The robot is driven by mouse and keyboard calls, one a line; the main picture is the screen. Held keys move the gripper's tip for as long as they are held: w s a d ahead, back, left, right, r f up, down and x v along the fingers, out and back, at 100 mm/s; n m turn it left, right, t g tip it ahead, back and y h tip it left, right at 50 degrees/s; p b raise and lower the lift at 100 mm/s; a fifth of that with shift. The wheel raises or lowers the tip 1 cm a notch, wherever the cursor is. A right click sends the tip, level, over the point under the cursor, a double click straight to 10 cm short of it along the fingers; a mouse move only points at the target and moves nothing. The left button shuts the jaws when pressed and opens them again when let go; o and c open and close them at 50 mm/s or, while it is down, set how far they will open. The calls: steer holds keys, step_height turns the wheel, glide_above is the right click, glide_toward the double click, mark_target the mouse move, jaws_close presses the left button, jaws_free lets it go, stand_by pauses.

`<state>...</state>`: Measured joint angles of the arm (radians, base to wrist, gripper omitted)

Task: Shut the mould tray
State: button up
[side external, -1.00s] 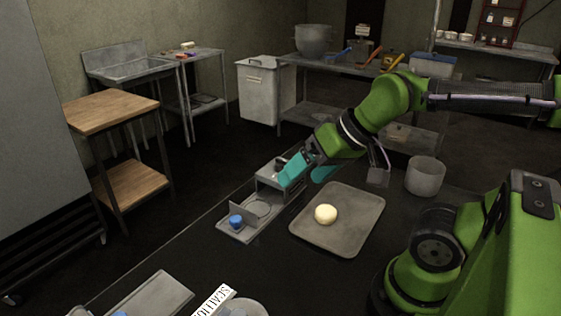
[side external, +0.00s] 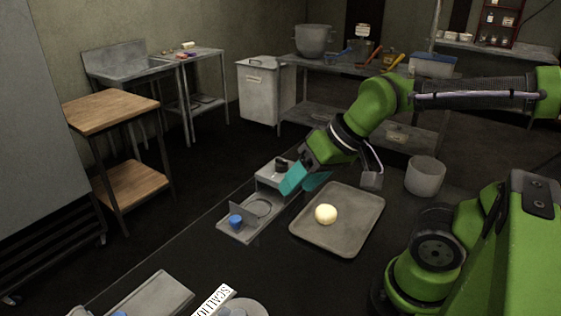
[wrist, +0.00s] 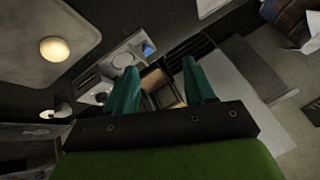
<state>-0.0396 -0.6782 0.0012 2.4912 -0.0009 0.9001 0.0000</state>
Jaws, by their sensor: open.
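The mould tray (side external: 262,216) is a flat grey plate with a round ring on it, extending toward the front left from a small grey housing (side external: 268,178). A blue piece (side external: 236,221) and a small upright plate stand at the tray's outer end. In the wrist view the tray (wrist: 112,67) shows beyond my fingers, with the blue piece (wrist: 149,49) at its far end. My gripper (side external: 303,182) is open, with teal fingers, and appears empty. It is near the housing, on its right, and hides part of it; I cannot tell whether it touches.
A grey baking tray (side external: 352,236) with a pale dough ball (side external: 326,214) lies right of the mould tray. A grey pot (side external: 425,176) stands behind it. Another flat tray (side external: 150,297) and a white label (side external: 213,301) are at the front. The dark worktop between is clear.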

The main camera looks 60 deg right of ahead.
steer(key=w+a+f+n+g, duration=0.1)
steer(key=w+n, duration=0.1)
steer(key=w+a+f+n+g+h, duration=0.1)
steer(key=w+a+n, duration=0.1)
steer(key=w+a+f+n+g, duration=0.1)
steer(key=w+f+n+g, duration=0.1)
steer(key=w, duration=0.1)
steer(key=shift+a, duration=0.3)
jaws_close()
steer(key=w+a+f+n+g+h, duration=0.1)
steer(key=w+a+f+n+h, duration=0.15)
steer(key=w+n, duration=0.5)
steer(key=w+a+f+n+g+h, duration=0.1)
steer(key=w+a+f+n+h, duration=0.2)
steer(key=n, duration=0.7)
steer(key=x, duration=0.7)
steer(key=w+x, duration=0.1)
steer(key=x, duration=0.3)
steer(key=shift+d, duration=0.45)
steer(key=shift+w+d+r, duration=0.15)
steer(key=shift+w+d, duration=0.05)
steer(key=shift+d, duration=0.4)
steer(key=shift+w+d+r, duration=0.1)
steer(key=shift+w+d, duration=0.05)
steer(key=shift+d, duration=0.5)
steer(key=shift+w+d, duration=0.15)
steer(key=shift+d, duration=0.45)
